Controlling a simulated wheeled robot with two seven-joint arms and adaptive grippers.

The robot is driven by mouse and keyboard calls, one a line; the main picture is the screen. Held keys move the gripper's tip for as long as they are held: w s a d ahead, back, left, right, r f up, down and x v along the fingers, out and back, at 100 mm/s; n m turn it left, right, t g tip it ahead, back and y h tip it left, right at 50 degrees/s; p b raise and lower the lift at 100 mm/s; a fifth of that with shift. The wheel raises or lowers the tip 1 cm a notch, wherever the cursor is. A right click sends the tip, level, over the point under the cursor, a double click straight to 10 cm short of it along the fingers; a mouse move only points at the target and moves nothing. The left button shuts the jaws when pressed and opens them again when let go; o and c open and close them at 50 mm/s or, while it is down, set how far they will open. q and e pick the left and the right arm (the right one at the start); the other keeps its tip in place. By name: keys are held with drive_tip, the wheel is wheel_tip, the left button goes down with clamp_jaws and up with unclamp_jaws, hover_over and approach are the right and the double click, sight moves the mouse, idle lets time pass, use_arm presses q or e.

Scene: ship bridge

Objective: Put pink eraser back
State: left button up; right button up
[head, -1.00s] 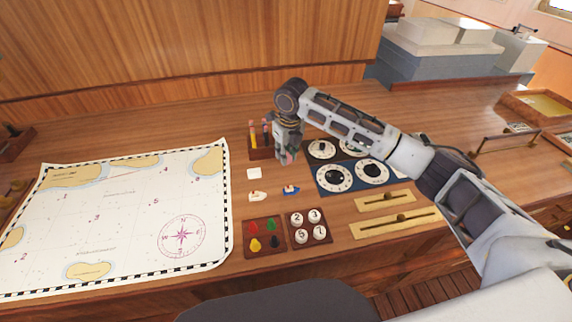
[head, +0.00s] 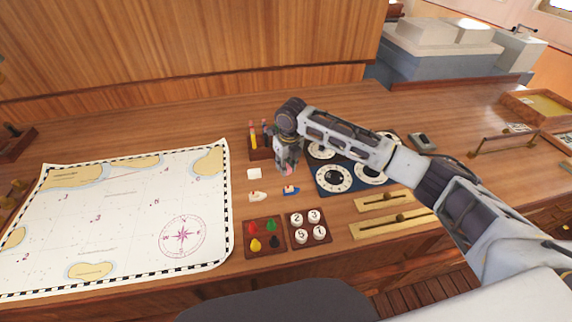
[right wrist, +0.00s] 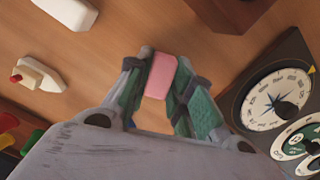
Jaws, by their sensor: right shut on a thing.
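The pink eraser (right wrist: 160,76) is held between the two fingertips of my right gripper (right wrist: 162,82) in the right wrist view. In the head view this gripper (head: 286,170) points down over the desk, between the pen holder (head: 259,148) and the dial panel (head: 322,186). The eraser is small and mostly hidden by the fingers there. A small white block (head: 254,174) lies to the left of the gripper; it also shows in the right wrist view (right wrist: 68,10). My left gripper is not in view.
Two small boats, one white (head: 257,196) and one blue (head: 291,190), lie in front of the gripper. Nearer are a tray of coloured pegs (head: 264,239) and a tray of numbered discs (head: 293,240). A sea chart (head: 120,220) covers the left side.

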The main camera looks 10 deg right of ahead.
drive_tip(key=shift+f, duration=0.15)
drive_tip(key=o, duration=0.9)
wheel_tip(320, 180, up, 12)
drive_tip(key=s+b, duration=0.1)
drive_tip(key=shift+s+d, duration=0.2)
drive_tip(key=shift+d, duration=0.05)
idle(0.3)
idle(0.4)
